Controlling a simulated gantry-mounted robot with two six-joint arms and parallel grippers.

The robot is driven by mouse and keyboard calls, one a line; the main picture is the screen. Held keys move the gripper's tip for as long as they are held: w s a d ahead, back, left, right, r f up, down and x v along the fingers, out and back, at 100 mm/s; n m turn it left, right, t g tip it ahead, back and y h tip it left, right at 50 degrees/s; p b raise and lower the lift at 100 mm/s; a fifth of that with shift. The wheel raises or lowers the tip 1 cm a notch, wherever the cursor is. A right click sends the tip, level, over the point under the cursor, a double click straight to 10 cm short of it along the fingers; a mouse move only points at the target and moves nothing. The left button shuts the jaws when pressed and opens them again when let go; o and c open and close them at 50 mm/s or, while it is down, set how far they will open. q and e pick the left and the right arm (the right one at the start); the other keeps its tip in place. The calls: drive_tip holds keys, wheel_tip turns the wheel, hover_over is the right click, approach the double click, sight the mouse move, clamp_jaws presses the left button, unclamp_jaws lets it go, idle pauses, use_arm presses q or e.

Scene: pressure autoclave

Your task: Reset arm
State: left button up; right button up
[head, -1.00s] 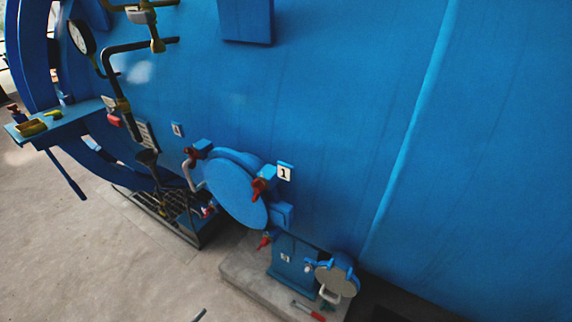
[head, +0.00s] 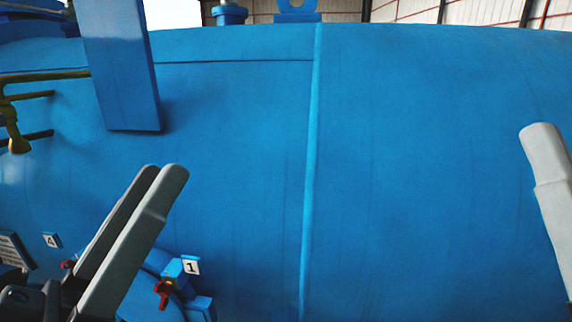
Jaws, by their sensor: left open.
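My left gripper (head: 163,173) rises from the lower left of the head view, its two long grey fingers pointing up and to the right. It is open and holds nothing. My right gripper (head: 545,140) shows at the right edge only as a pale grey finger pointing up. The rest of it is outside the picture, so its opening cannot be told. Neither gripper visibly touches the vessel.
A blue box (head: 122,70) juts from the vessel at upper left, near brass pipework (head: 14,125). The space between my grippers is clear.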

use_arm(q)
drive_tip(key=s+a+r+n+t+y, duration=0.1)
drive_tip(key=s+a+r+t+y, duration=0.35)
drive_tip(key=a+y, duration=0.35)
wheel_tip(320, 180, up, 31)
drive_tip(key=w+y+p, duration=0.1)
drive_tip(key=p, duration=3)
drive_tip(key=shift+d+m, duration=0.4)
drive_tip(key=shift+d, duration=0.05)
